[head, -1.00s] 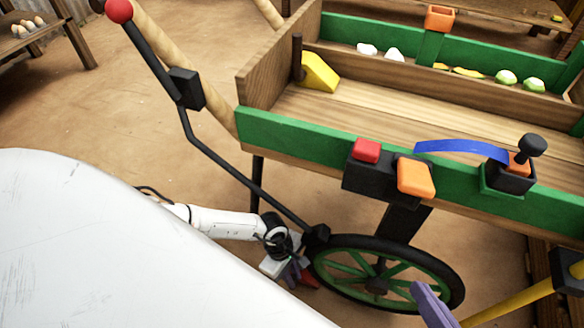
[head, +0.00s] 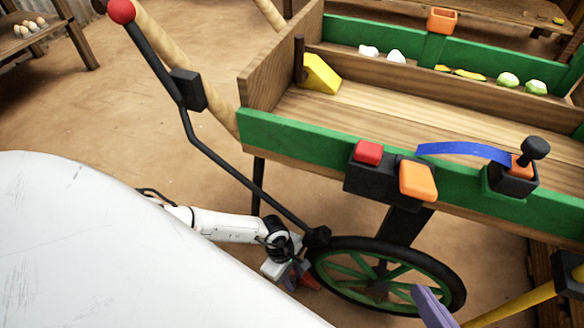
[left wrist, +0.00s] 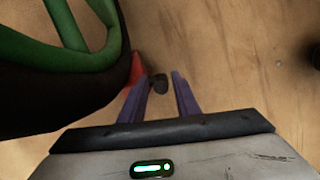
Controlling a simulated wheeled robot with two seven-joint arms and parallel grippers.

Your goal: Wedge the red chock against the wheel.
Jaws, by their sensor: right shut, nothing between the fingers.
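The red chock (head: 310,282) is on the ground beside the near-left side of the wheel (head: 352,242). In the left wrist view the chock (left wrist: 136,72) shows against the black tyre, partly hidden behind the left finger; whether it is wedged firmly I cannot tell. My left gripper (head: 293,277) is low beside the chock. In its wrist view its purple fingers (left wrist: 160,90) stand apart, with a small dark knob (left wrist: 158,83) between them and a gap on its right.
The green-sided wooden cart (head: 290,138) stands above the wheel. A black lever with a red ball (head: 121,11) slopes down to the wheel's left side. A yellow bar (head: 515,302) crosses the lower right. Bare ground lies open to the left of the cart.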

